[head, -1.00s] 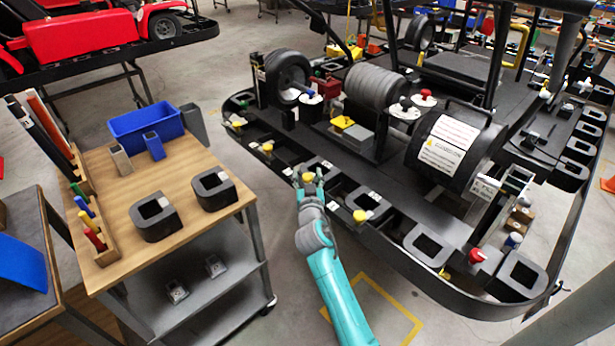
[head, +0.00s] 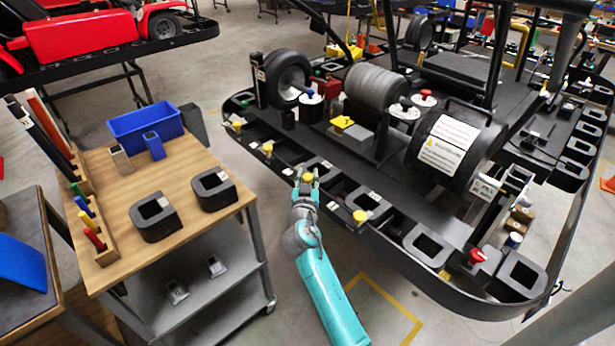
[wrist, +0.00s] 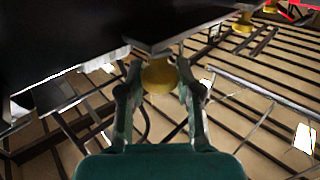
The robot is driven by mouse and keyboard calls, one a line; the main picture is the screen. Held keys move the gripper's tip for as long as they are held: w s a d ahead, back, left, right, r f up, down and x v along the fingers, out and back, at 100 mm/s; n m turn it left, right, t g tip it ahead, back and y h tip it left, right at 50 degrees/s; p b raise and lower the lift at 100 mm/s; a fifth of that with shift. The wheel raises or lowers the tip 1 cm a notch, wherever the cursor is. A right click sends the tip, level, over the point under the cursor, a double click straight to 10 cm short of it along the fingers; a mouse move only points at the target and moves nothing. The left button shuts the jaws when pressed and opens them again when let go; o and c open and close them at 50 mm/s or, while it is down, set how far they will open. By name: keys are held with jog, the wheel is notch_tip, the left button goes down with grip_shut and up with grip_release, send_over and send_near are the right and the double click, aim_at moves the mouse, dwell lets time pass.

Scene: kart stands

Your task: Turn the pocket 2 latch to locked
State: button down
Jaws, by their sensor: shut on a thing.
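My gripper (head: 306,180) is at the near rim of the black kart stand, shut on a yellow latch knob (head: 307,177). In the wrist view the yellow knob (wrist: 158,76) sits between my two fingertips (wrist: 158,88), under a dark plate. Its lower part shows as a rounded yellow cap. My fingers hide part of the knob in the head view. I cannot read a pocket number or the lock marking beside it.
Other yellow knobs stand along the same rim, one to the right (head: 360,215) and one to the left (head: 267,148). A red knob (head: 476,256) is farther right. A wooden-topped cart (head: 130,190) stands to the left, with open floor between.

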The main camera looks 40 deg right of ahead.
jog(key=shift+m+g+h, duration=1.8)
jog(key=shift+m+g, duration=0.2)
jog(key=shift+g, duration=0.6)
jog(key=c, duration=0.8)
grip_release()
jog(key=v, duration=1.2)
jog(key=shift+w+a, duration=0.1)
jog(key=shift+w, duration=0.1)
